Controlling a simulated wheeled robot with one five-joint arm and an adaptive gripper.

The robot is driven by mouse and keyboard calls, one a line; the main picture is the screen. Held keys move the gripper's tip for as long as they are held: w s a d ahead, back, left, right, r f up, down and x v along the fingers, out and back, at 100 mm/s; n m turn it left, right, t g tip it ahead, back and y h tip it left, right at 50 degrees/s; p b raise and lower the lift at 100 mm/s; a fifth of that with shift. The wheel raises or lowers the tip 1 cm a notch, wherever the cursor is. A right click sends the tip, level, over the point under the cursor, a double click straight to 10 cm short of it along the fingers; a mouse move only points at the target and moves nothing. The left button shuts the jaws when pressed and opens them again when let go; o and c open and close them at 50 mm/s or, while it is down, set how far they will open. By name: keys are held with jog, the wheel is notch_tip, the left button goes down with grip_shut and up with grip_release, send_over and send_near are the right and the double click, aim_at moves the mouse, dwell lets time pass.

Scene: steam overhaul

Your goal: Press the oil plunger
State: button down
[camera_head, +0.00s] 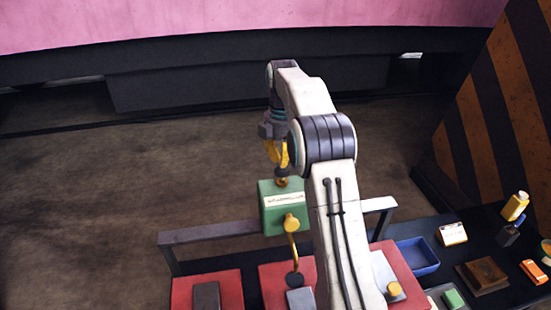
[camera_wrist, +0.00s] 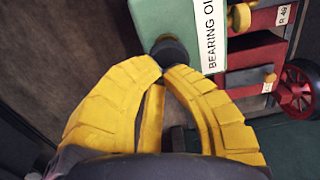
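In the wrist view the green box (camera_wrist: 165,18) shows part of a label reading "BEARING OI". A dark round plunger knob (camera_wrist: 171,52) sits at the box's edge, right at my fingertips. My yellow gripper (camera_wrist: 164,68) has its fingertips drawn nearly together, with nothing seen held between them. In the head view my gripper (camera_head: 278,160) points down just above the plunger (camera_head: 282,182). I cannot tell whether the tips touch the knob.
A grey rail (camera_head: 210,232) runs beside the box. Red blocks (camera_head: 207,291) stand in front. A blue tray (camera_head: 415,256), a brown block (camera_head: 482,275), a yellow bottle (camera_head: 515,206) and an orange item (camera_head: 535,271) lie on the dark bench at right. A striped panel (camera_head: 500,110) rises behind.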

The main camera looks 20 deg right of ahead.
aim_at(282, 170)
jog(key=shift+f, duration=0.6)
notch_tip(282, 170, down, 3)
jog(key=shift+r+b, duration=0.1)
jog(key=shift+b, duration=0.8)
jog(key=shift+r+p, duration=0.45)
jog(key=shift+p, duration=0.05)
notch_tip(282, 170, up, 13)
jog(key=p, duration=0.4)
jog(key=shift+p, duration=0.35)
jog(key=c, duration=1.9)
grip_release()
jog(key=shift+r, duration=0.15)
grip_shut()
